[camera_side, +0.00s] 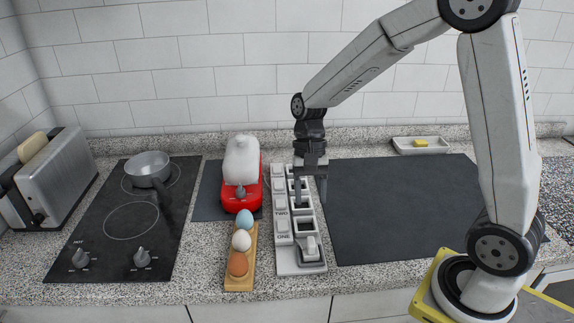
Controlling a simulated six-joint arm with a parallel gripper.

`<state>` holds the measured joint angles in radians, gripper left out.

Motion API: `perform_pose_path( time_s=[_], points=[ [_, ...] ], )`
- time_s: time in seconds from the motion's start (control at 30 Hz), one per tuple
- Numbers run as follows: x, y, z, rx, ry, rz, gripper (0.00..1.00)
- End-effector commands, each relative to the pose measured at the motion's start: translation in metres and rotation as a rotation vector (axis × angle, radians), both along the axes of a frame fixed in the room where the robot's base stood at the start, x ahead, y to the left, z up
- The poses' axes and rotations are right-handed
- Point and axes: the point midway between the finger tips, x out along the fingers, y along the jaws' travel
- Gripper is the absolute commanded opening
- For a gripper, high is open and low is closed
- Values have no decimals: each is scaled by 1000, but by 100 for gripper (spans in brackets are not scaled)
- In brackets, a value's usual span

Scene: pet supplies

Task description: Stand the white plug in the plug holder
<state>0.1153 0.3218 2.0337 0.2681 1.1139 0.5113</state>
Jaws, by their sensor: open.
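The plug holder (284,256) is a long pale rack running front to back on the counter. It has a row of square dark slots, raised switch-like blocks on its left side, and the labels ONE and TWO. A pale plug-like piece (310,246) sits at the frontmost slot, and I take it for the white plug; I cannot tell how deep it sits. My gripper (310,195) points down over the rack's middle to rear slots, behind that piece and apart from it. Its fingers are open. They partly hide the slots, and I cannot tell whether they touch the rack.
A red appliance with a white top (241,165) stands left of the rack. A wooden holder (232,284) with eggs is at front left. A hob (120,245) with a pot (148,168) and a toaster (50,180) are farther left. The dark mat (400,205) at right is clear.

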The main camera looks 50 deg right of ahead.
Motion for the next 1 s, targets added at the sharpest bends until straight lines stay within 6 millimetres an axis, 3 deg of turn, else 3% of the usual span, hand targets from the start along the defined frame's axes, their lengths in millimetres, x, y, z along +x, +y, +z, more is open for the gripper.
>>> perform_pose_path(
  time_s=[0.27, 1.0],
  points=[
    [3, -4, 12, -1, -1, 0, 58],
    [-4, -3, 5, -25, -59, 63, 58]
  ],
)
